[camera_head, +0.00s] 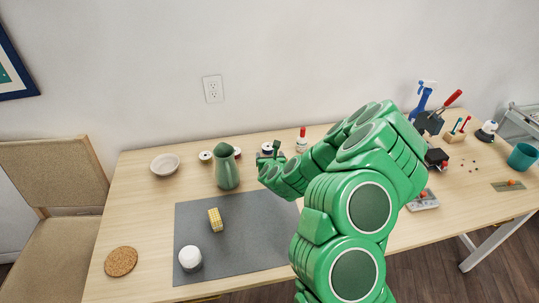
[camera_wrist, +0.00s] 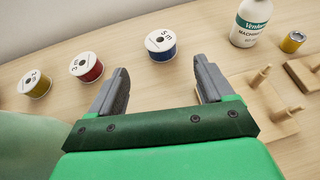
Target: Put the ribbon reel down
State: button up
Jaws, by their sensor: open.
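Three ribbon reels with white flanges stand flat on the table. The blue reel (camera_wrist: 161,46) sits just beyond my gripper (camera_wrist: 160,74), in line with the gap between the fingers. My gripper is open, with nothing between its fingers. The red reel (camera_wrist: 86,67) and the yellow reel (camera_wrist: 35,84) stand to the left in the wrist view. In the head view, my gripper (camera_head: 271,154) is low at the back of the table, partly hiding the blue reel (camera_head: 267,147). The yellow reel (camera_head: 206,156) also shows there; the green pitcher partly hides the red one.
The green pitcher (camera_head: 227,167) stands left of my gripper. A white oil bottle (camera_wrist: 250,22), a small yellow tin (camera_wrist: 292,42) and a wooden peg stand (camera_wrist: 262,108) are on the right. The grey mat (camera_head: 238,243) holds a yellow block (camera_head: 215,220) and white jar (camera_head: 190,258).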

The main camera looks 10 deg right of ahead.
jog(key=shift+v, duration=1.1)
